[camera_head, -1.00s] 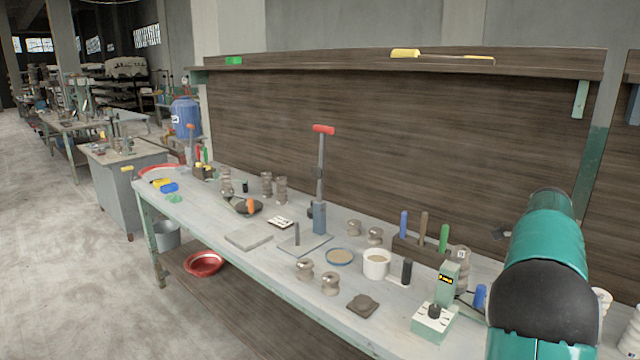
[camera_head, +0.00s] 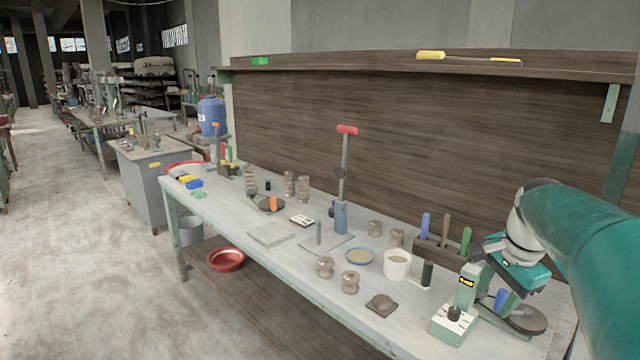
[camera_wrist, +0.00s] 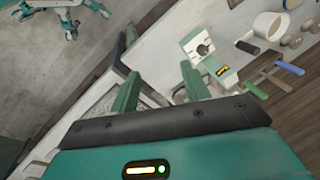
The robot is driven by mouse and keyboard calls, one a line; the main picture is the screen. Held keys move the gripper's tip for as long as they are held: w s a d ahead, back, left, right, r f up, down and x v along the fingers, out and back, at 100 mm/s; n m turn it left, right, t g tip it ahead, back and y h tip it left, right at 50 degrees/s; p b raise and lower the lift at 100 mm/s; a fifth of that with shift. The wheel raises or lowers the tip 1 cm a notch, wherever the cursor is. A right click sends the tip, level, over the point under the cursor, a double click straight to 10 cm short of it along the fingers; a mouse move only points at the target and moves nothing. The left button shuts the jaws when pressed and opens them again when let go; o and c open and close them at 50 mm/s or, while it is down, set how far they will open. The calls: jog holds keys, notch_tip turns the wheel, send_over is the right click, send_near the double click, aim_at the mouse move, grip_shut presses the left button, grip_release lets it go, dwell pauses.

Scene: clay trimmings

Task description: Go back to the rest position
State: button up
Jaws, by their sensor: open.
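My gripper (camera_wrist: 158,87) shows in the wrist view with its two green fingers spread apart and nothing held between them. In the head view my arm comes in from the right and bends down at a white wrist joint over the right end of the workbench (camera_head: 225,212). The fingertips are hard to make out there. A green device with a white dial panel (camera_head: 453,318) stands just left of the wrist; it also shows beyond the right finger in the wrist view (camera_wrist: 205,45). A dark round disc (camera_head: 526,318) lies under the wrist.
A white mug (camera_head: 397,265), a tool block with upright handles (camera_head: 440,257), clay pieces (camera_head: 350,282) and a red-handled stand (camera_head: 343,190) occupy the bench. A wooden back panel (camera_head: 400,140) with a shelf rises behind. Open concrete floor (camera_head: 90,260) lies left.

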jog(key=s+a+f+n+t, duration=0.1)
jog(key=s+a+f+n, duration=0.1)
jog(key=s+a+n, duration=0.5)
jog(key=s+a+f+n+t, duration=0.2)
jog(key=s+a+n, duration=0.5)
jog(key=s+a, duration=0.3)
jog(key=a, duration=0.2)
jog(key=shift+s+a+f+n, duration=0.25)
jog(key=shift+a+f+n, duration=0.15)
dwell(1.3)
